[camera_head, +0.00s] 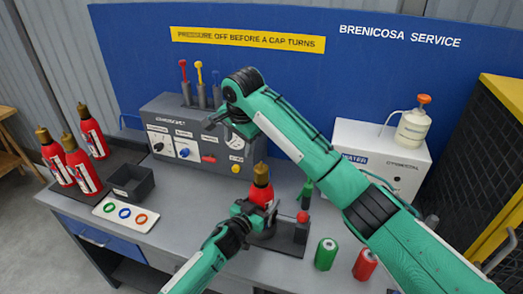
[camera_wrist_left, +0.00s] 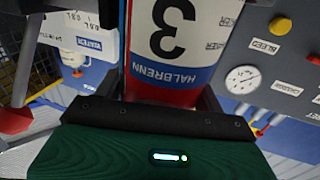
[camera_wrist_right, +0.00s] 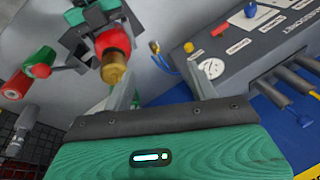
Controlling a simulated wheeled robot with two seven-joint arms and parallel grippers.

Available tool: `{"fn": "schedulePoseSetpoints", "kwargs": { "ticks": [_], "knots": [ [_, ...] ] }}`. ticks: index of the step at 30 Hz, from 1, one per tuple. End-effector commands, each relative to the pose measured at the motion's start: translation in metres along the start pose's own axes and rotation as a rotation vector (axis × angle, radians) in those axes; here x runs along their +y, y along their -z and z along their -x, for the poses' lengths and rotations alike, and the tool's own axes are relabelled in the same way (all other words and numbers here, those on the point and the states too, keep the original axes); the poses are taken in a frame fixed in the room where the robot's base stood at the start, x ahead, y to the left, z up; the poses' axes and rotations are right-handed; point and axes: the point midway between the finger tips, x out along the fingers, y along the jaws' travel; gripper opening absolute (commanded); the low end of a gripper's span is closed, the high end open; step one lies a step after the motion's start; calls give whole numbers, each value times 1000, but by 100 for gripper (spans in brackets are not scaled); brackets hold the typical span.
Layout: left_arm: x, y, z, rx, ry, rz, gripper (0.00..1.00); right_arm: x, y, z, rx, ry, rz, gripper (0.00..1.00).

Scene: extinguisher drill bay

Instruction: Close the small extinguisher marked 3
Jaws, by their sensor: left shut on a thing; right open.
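The small red extinguisher (camera_head: 262,193) stands upright at the dark holder (camera_head: 287,240) on the bench, with a brass cap (camera_head: 260,169) on its top. Its white and blue label with a 3 (camera_wrist_left: 165,35) shows upside down in the left wrist view. My left gripper (camera_head: 256,212) is shut on its body. My right gripper (camera_head: 224,122) is open and empty, in the air in front of the grey console, behind and above the cap. In the right wrist view the cap (camera_wrist_right: 113,66) lies left of the open fingers, apart from them. The lower body is partly hidden by my left gripper.
The grey console (camera_head: 180,140) with a gauge, knobs and colored levers stands behind. Several red extinguishers (camera_head: 80,165) stand at the left, near a black bin (camera_head: 131,181) and a ring tray (camera_head: 124,213). A green can (camera_head: 325,254) and red can (camera_head: 364,265) stand front right.

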Motion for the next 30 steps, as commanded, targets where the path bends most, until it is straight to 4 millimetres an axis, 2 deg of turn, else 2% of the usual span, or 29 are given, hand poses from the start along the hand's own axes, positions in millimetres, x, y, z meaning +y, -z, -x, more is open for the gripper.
{"fn": "schedulePoseSetpoints", "kwargs": {
  "ticks": [30],
  "knots": [
    [0, -1, 0, -2, 0, 2, 6, 34, 12, -6, -196, -55, 1686, 58]
  ]
}}
